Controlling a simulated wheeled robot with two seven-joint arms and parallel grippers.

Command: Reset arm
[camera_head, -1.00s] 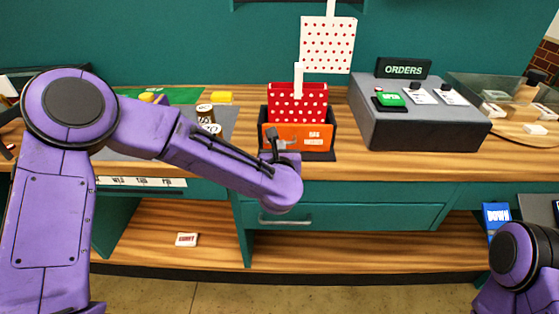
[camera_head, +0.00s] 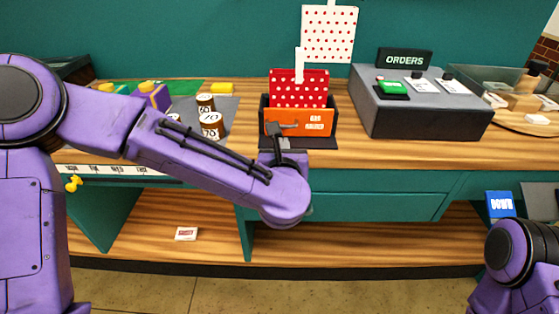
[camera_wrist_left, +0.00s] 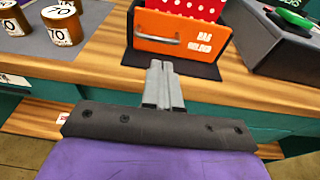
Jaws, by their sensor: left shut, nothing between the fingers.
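My left arm reaches in from the left in the head view. My left gripper (camera_head: 279,134) is in front of the orange bag holder (camera_head: 314,123), near its handle. In the left wrist view the gripper (camera_wrist_left: 157,66) has its grey fingers together with nothing between them. There the orange bag holder (camera_wrist_left: 205,42) stands beyond the fingertips, apart from them. A red polka-dot bag (camera_head: 290,87) stands in the holder. My right arm shows only as a purple part at the lower right. The right gripper is out of view.
A grey orders box (camera_head: 420,118) stands right of the holder on the wooden counter (camera_head: 370,155). Several round containers marked 70 (camera_wrist_left: 63,23) stand on a grey mat to the left. A teal drawer (camera_head: 380,207) lies below the counter. A white polka-dot sheet (camera_head: 329,35) is behind.

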